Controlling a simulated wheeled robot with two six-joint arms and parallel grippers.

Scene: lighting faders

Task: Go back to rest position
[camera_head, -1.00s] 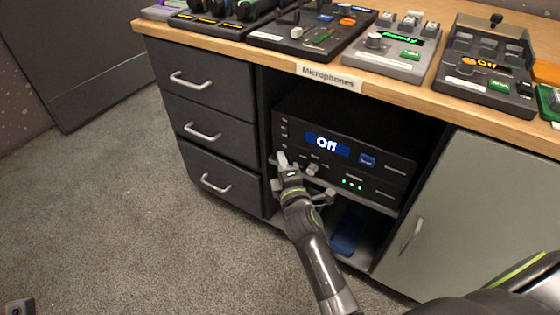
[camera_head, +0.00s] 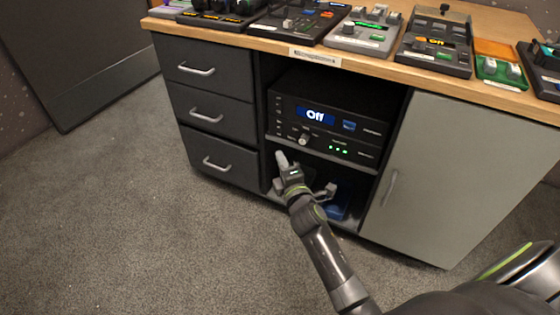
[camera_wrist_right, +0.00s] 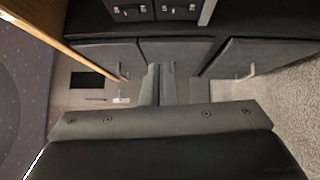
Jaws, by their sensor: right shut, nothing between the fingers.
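My right gripper (camera_head: 281,160) is in front of the cabinet's open middle bay, below the black rack unit (camera_head: 335,105) and apart from its controls as far as I can see. In the right wrist view its fingers (camera_wrist_right: 160,84) are together with nothing between them. My left gripper is not in view.
Drawers with handles (camera_head: 206,117) are left of the bay. A grey door (camera_head: 450,165) is on the right. Open carpet (camera_head: 130,220) lies in front.

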